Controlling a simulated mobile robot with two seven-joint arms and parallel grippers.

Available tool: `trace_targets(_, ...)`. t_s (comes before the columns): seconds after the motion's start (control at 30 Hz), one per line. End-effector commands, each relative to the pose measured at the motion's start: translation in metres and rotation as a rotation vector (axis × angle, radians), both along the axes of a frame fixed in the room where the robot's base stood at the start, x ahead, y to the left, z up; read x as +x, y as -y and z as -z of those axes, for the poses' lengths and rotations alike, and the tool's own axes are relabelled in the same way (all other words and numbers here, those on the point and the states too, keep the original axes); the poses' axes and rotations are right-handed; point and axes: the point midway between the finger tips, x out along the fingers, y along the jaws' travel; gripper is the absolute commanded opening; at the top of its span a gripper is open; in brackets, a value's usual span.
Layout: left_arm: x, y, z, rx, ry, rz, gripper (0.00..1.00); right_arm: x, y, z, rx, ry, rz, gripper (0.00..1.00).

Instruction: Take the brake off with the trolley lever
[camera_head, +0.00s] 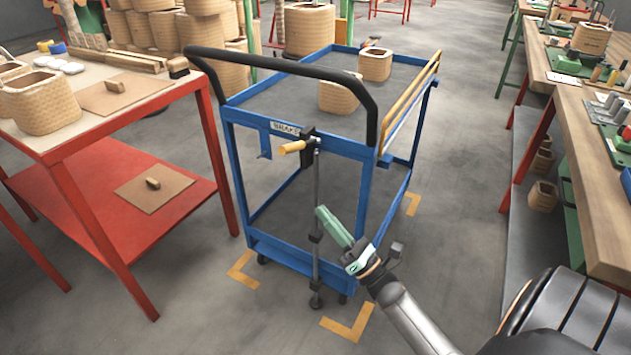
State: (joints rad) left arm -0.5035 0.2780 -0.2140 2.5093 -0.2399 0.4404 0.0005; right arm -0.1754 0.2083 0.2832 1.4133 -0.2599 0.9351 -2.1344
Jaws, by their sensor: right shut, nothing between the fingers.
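The blue trolley (270,242) stands upright on the floor in the middle, with a black push handle (290,66) along its near end. Below the handle is a small label (286,128). The brake lever (292,147) has a yellow grip and sticks out to the left from a black bracket. A thin vertical rod (316,200) runs from the bracket down to a foot near the floor. My right gripper (323,213) is shut and empty. It appears close to the rod, below the lever; whether it touches the rod I cannot tell. My left gripper is not in view.
A red-framed table (110,182) stands close at left, and a wooden workbench (590,190) with tools at right. Yellow corner marks (348,322) lie on the floor. Floor between trolley and workbench is clear.

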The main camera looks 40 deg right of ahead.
Motion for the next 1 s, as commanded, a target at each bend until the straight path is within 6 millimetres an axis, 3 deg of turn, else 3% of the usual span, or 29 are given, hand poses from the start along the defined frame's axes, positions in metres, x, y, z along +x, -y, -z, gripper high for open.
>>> trace_targets(0.43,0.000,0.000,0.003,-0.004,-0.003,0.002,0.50,0.077,-0.013,-0.049,-0.002,0.005,-0.002,0.00)
trace_targets(0.7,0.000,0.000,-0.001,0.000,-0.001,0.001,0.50,0.086,-0.004,-0.080,-0.001,0.002,-0.001,0.00)
trace_targets(1.0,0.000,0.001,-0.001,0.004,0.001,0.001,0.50,0.087,-0.003,-0.084,0.000,0.000,-0.001,0.00)
